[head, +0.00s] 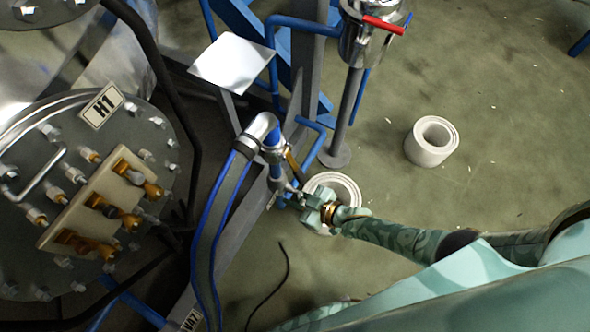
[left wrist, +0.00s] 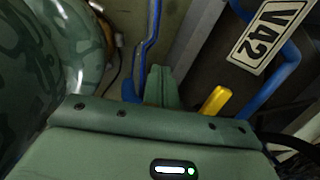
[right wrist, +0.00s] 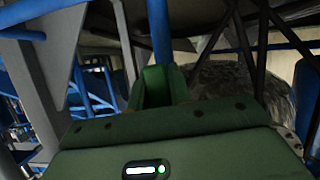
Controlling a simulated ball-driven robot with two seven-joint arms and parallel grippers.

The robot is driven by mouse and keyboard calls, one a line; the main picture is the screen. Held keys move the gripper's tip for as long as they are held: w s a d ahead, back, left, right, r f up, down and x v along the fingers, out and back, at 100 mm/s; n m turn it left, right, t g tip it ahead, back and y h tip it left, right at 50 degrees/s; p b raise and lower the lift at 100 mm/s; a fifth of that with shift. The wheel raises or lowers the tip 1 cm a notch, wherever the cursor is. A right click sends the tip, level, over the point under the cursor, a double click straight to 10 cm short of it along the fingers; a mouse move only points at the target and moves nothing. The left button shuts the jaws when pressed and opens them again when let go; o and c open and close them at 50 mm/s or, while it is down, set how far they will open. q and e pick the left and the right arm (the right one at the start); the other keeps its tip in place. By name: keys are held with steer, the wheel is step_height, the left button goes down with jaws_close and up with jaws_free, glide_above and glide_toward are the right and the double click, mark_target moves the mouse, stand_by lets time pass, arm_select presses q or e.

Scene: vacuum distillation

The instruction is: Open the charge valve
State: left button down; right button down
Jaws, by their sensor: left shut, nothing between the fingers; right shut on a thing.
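A valve (head: 274,156) sits on the blue pipe below the bent hose end in the head view. Its yellow-brown handle (head: 294,166) slants down toward my right gripper (head: 298,198). My right gripper is shut at the handle's lower end; the held part is hidden by the fingers. In the right wrist view my right gripper (right wrist: 160,86) stands in front of a blue pipe (right wrist: 160,30). In the left wrist view my left gripper (left wrist: 158,84) is shut and empty, apart from a yellow handle (left wrist: 216,101) at its right. I cannot make out the left gripper in the head view.
A V42 plate (left wrist: 267,35) is beside blue piping. A vessel flange with an H1 plate (head: 102,105) fills the left. A grey-blue hose (head: 222,210) hangs beside the valve. A white ring (head: 432,141) lies on open floor at right; another (head: 340,181) is behind my right gripper.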

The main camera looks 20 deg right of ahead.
steer(key=c, duration=1.3)
jaws_free()
steer(key=shift+s+d, duration=0.1)
arm_select(q)
steer(key=shift+r, duration=0.1)
arm_select(e)
steer(key=p+v, duration=0.3)
steer(key=v, duration=0.3)
steer(key=shift+s+d+r+p, duration=0.15)
steer(key=shift+d+r+p, duration=0.1)
steer(key=shift+r+p, duration=0.1)
arm_select(q)
steer(key=s+f+n+g+h+p, duration=0.1)
steer(key=s+f, duration=0.3)
steer(key=s, duration=0.6)
steer(key=s+f+n+g+h+p, duration=0.1)
steer(key=s+f, duration=0.3)
steer(key=s, duration=0.7)
steer(key=shift+s+f+n+p, duration=0.15)
steer(key=shift+f+n+p, duration=0.2)
steer(key=shift+n+p, duration=0.25)
arm_select(e)
glide_toward(302, 200)
steer(key=shift+s+d+f, duration=0.1)
steer(key=shift+s+d, duration=1.1)
steer(key=shift+s, duration=0.3)
